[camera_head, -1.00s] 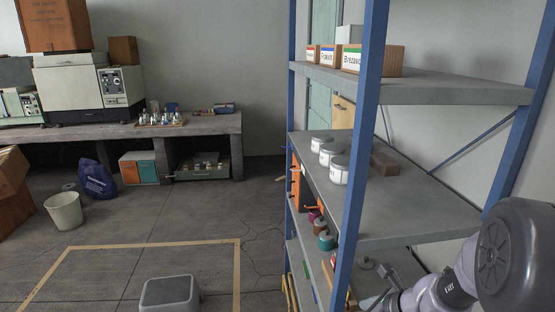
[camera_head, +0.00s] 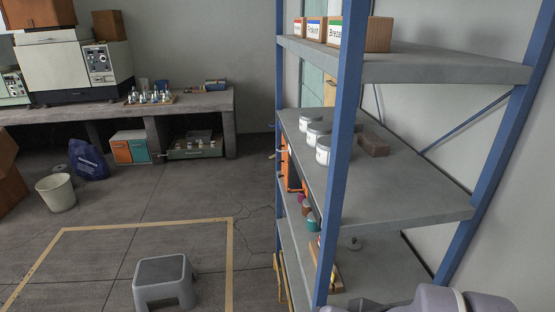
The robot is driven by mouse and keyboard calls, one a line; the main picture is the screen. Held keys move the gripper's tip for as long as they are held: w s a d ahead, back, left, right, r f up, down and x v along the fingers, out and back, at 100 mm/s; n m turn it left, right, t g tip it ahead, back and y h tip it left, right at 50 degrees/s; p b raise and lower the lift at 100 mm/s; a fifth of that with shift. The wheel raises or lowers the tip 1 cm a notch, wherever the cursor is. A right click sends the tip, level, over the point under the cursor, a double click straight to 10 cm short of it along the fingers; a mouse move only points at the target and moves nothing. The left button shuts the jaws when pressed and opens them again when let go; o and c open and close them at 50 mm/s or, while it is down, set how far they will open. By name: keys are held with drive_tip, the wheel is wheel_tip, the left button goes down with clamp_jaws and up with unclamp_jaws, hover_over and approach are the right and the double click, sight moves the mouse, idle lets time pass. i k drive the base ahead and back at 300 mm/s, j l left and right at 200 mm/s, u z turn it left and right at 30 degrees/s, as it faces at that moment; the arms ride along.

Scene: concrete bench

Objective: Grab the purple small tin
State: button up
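A small purple-magenta tin (camera_head: 301,198) stands on the shelf below the middle board of the blue-posted rack, near its left edge. It is small and partly hidden by the things around it. A brownish tin (camera_head: 307,208) and a teal tin (camera_head: 313,222) stand in a row with it, nearer to me. My arm shows only as a pale link at the bottom right. A dark part at the bottom edge may belong to my wrist; my gripper's fingers are not visible.
The rack's blue front post (camera_head: 342,150) stands close to the tins. White tins (camera_head: 324,150) and a brown block (camera_head: 373,145) sit on the middle board (camera_head: 410,195). A grey step stool (camera_head: 163,272) stands on the floor inside yellow tape. Floor between stool and bench is clear.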

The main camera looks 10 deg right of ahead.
sight(301, 195)
drive_tip(key=i+j+z, duration=0.2)
drive_tip(key=i+j, duration=0.35)
drive_tip(key=i+j+z, duration=0.2)
drive_tip(key=i+j, duration=0.5)
drive_tip(key=i+j+z, duration=0.2)
drive_tip(key=i+j, duration=0.35)
drive_tip(key=j, duration=0.2)
